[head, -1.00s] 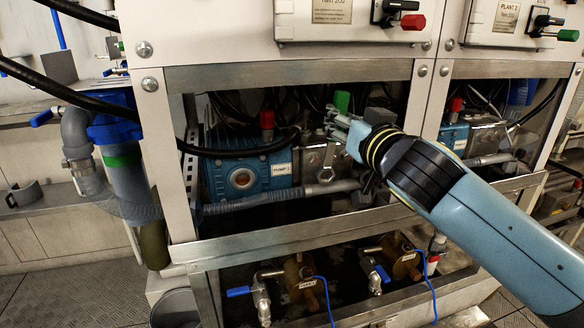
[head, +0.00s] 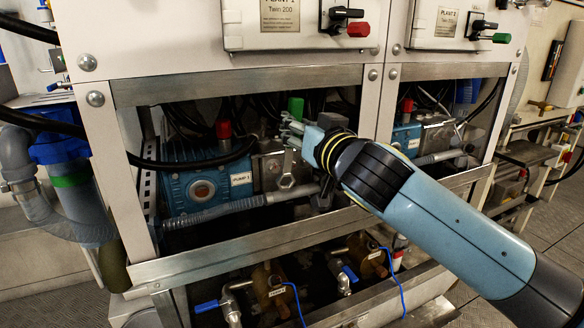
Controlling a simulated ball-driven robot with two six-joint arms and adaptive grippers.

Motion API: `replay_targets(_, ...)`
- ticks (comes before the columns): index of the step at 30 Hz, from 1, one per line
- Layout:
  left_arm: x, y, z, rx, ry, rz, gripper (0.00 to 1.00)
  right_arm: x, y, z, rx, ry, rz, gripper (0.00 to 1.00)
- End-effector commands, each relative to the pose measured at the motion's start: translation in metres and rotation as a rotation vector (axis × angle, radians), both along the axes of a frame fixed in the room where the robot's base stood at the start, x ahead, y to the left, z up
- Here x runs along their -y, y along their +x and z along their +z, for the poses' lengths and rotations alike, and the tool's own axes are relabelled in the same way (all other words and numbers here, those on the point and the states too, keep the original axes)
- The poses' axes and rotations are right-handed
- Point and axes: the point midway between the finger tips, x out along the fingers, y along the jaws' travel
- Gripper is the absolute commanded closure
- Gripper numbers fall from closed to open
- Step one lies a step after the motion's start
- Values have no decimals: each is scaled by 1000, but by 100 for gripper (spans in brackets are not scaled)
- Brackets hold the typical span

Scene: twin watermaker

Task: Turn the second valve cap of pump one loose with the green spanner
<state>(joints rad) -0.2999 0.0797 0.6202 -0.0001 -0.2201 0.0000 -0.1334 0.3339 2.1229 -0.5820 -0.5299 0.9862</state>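Pump one (head: 198,190) is the blue unit behind the left opening of the frame, with a metal valve block (head: 268,172) at its right. My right gripper (head: 290,132) is in front of this block and appears shut on the green spanner (head: 296,107). The spanner's green end points up above the fingers, and its grey shaft and jaw (head: 287,181) hang down in front of the block. The valve caps are small and partly hidden by the spanner and gripper; I cannot tell whether the jaw sits around one. My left gripper is out of view.
The frame's upper rail (head: 230,85) and lower rail (head: 240,236) bound the opening. A black hose (head: 190,162) crosses pump one, and a grey hose (head: 225,207) runs below it. Pump two (head: 406,137) is to the right. Blue-handled valves (head: 207,306) stand below.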

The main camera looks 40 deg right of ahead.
Motion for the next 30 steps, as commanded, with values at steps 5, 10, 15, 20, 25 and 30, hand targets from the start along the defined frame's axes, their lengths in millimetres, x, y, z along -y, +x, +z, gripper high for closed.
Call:
replay_targets(5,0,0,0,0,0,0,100,0,0,1,2,0,1,100)
replay_targets(10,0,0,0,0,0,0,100,0,0,1,1,0,1,100)
replay_targets(15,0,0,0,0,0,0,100,0,0,1,14,53,-3,100)
replay_targets(20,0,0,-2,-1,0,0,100,25,-3,-4,37,143,-28,100)
replay_targets(25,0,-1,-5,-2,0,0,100,62,-12,-11,57,227,-28,100)
replay_targets(30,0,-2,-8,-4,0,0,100,82,-17,-13,76,311,-7,100)
